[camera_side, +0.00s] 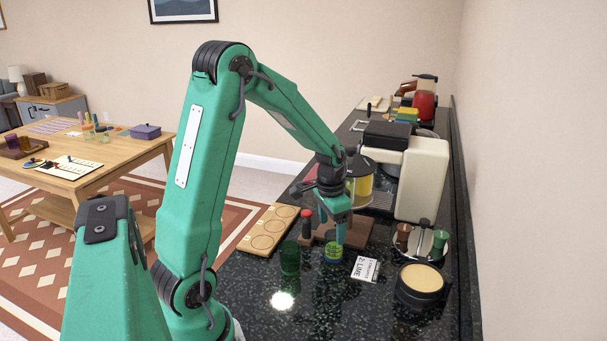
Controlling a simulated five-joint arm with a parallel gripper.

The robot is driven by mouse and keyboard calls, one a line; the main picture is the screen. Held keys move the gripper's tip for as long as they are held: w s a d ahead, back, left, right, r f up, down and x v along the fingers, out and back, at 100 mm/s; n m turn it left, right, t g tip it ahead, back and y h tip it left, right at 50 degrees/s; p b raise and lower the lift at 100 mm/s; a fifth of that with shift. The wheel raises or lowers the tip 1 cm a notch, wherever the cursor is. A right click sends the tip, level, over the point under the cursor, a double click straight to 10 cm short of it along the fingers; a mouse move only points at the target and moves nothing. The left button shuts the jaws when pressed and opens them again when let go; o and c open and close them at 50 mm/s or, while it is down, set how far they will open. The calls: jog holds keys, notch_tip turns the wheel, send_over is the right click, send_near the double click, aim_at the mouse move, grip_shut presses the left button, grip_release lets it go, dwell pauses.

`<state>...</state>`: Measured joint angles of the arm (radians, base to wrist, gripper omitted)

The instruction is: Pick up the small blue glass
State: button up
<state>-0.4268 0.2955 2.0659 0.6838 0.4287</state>
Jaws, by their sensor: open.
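My gripper (341,232) is open and points down over the dark counter. No other clearly blue glass shows.
A white card reading "LIME" (365,269) lies right of the vessel, beside a round dark tin (421,285). A wooden board with round recesses (268,230) lies left. A cream coffee machine (422,180) stands behind. The wall closes the right side; the front counter is clear.

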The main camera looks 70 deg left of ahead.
aim_at(332, 237)
jog(key=shift+w+f, duration=0.15)
jog(key=shift+f, duration=2.4)
jog(key=c, duration=1.2)
jog(key=shift+c, duration=0.2)
jog(key=shift+r, duration=0.4)
